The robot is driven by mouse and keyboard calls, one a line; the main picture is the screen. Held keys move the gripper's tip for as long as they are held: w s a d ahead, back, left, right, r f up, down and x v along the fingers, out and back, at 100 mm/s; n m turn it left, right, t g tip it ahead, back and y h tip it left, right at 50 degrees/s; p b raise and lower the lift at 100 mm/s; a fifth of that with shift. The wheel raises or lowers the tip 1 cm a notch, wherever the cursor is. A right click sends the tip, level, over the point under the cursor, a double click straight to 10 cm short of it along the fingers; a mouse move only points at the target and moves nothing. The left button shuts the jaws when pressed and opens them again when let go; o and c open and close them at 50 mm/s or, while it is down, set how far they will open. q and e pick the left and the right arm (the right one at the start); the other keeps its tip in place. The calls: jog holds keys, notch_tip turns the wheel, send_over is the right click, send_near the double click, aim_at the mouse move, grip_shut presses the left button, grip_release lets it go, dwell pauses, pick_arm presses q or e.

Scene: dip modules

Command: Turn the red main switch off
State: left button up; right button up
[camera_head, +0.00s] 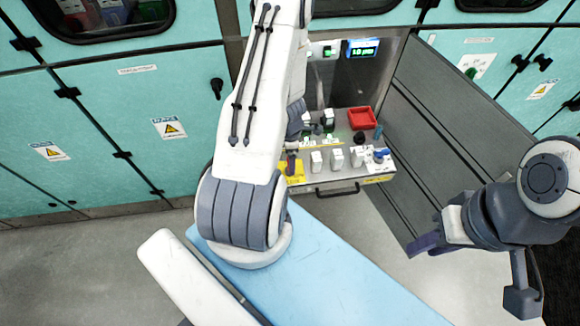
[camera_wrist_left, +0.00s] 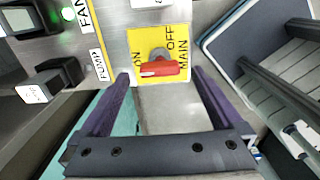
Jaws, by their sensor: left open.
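The red main switch (camera_wrist_left: 160,69) sits on a yellow plate (camera_wrist_left: 146,38) marked ON, OFF and MAIN in the left wrist view. Its handle lies crosswise in that picture, its pale-marked end at the left, near ON. My left gripper (camera_wrist_left: 161,77) is open, with one purple finger on each side of the switch; I cannot tell whether either touches it. In the head view the yellow plate (camera_head: 294,179) shows at the panel's left end, and my left arm covers part of it. My right gripper (camera_head: 428,243) hangs at the right, away from the panel; its opening is unclear.
A grey door (camera_head: 440,125) stands to the right. Teal cabinets (camera_head: 120,90) line the back.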

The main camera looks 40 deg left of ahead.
pick_arm(q)
notch_tip(320, 180, down, 2)
jog(key=shift+f+b, duration=0.2)
jog(key=shift+b, duration=0.55)
pick_arm(e)
notch_tip(320, 180, down, 2)
jog(key=shift+f, duration=0.2)
pick_arm(q)
jog(key=c, duration=1.4)
